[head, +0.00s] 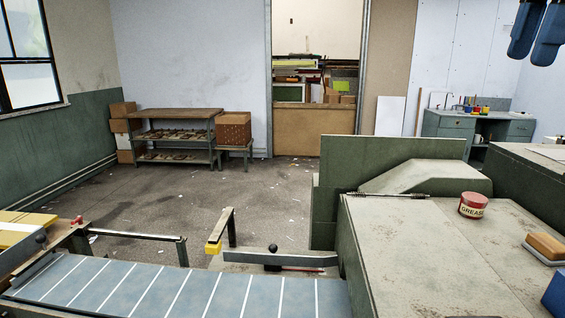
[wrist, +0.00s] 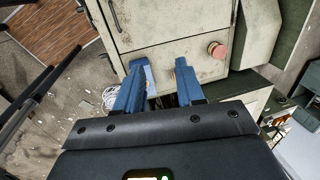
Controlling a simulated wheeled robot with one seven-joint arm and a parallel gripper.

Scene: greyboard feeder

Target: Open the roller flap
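My gripper (wrist: 159,68) shows at the bottom of the wrist view, its two blue fingers apart with nothing between them. In the head view the blue fingers of my gripper (head: 537,32) hang at the top right corner, high above the bench and far from the feeder. A long grey plate (head: 305,260) with a black ball knob (head: 273,248) lies at the far edge of the blue, white-lined feed bed (head: 200,290). I cannot tell for sure whether this plate is the roller flap. No roller is clearly visible.
A red grease tin (head: 472,206), a dark rod (head: 388,195) and a wooden-backed brush (head: 546,246) lie on the worn machine top (head: 420,260). Open floor (head: 200,195) lies beyond the feeder.

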